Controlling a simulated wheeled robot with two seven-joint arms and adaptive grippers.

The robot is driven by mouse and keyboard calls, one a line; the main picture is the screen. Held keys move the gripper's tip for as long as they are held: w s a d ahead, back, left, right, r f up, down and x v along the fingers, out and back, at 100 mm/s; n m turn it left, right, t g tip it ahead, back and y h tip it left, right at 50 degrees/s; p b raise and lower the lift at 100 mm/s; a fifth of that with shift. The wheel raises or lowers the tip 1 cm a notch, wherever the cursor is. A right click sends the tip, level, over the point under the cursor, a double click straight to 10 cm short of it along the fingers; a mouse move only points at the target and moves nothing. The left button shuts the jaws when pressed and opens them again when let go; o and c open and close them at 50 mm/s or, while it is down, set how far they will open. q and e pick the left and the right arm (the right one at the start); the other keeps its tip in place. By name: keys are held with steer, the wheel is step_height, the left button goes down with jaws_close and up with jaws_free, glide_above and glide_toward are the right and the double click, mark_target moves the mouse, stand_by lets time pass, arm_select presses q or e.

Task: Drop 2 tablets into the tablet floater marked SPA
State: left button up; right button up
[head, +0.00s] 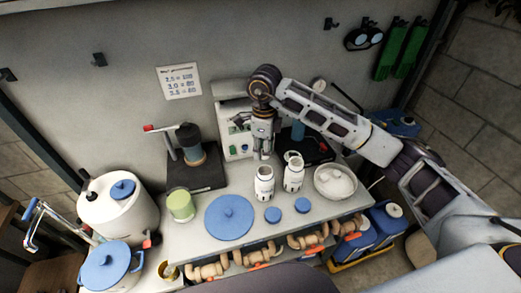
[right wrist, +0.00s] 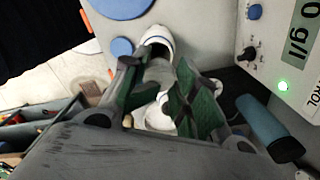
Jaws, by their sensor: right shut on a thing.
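Two white floaters stand open on the counter, the left one (head: 264,184) and the right one (head: 293,174); their markings are too small to read. Two small blue caps, a left one (head: 273,214) and a right one (head: 302,204), lie in front of them. A white bowl (head: 335,187) with pale contents stands to their right. My right gripper (head: 263,148) hangs just behind and above the left floater. In the right wrist view, it is shut on a pale thing (right wrist: 158,72) that looks like a tablet, partly hidden by the fingers. My left gripper is out of view.
A large blue disc (head: 228,217) lies left of the floaters, with a green-filled cup (head: 181,205) beyond it. A white meter box (head: 232,125) stands behind, near my right gripper.

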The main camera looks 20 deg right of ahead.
steer(key=shift+a, duration=0.15)
steer(key=shift+s+m, duration=0.1)
steer(key=shift+m, duration=0.2)
steer(key=shift+s+d+m, duration=0.1)
steer(key=shift+d+m, duration=0.2)
steer(key=shift+d, duration=0.15)
steer(key=shift+a, duration=0.1)
steer(key=shift+f, duration=0.25)
steer(key=shift+f+b, duration=1.2)
steer(key=shift+f, duration=1.6)
